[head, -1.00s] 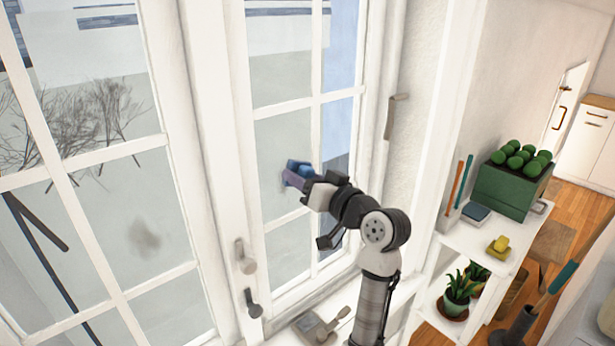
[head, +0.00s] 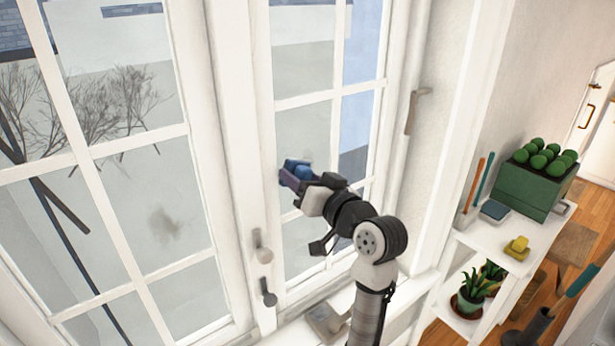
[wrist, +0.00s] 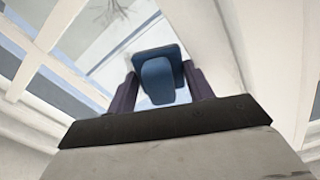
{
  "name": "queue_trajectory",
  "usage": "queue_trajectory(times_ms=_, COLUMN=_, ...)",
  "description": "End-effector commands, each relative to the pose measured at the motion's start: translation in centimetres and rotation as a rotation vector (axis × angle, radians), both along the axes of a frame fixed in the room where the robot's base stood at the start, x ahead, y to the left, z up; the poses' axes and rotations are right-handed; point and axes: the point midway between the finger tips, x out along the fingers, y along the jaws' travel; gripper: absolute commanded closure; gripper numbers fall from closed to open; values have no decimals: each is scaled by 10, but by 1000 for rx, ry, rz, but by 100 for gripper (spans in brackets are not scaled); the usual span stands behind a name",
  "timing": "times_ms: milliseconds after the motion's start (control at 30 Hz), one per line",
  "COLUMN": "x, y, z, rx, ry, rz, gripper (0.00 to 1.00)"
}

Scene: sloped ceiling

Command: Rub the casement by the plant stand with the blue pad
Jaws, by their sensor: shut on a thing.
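My gripper (head: 291,180) is shut on the blue pad (head: 300,168), which shows between the two dark purple fingers in the wrist view (wrist: 157,78). The right casement (head: 259,120), the one nearer the plant stand, has white bars and several panes. The pad is in front of its left-column glass, just left of the upright bar. I cannot tell whether it touches the glass.
The left casement (head: 98,150) has a grey smudge (head: 165,222) on one pane. Window handles (head: 262,246) stick out between the casements. A grey tool (head: 325,321) lies on the sill.

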Motion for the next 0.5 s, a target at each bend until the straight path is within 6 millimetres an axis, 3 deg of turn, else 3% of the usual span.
queue_trajectory(times_ms=200, x=-3, y=5, z=-1, rx=-4, ry=1, rz=15, gripper=67)
queue_trajectory(times_ms=500, x=-26, y=-13, z=-1, rx=-4, ry=0, rz=14, gripper=66)
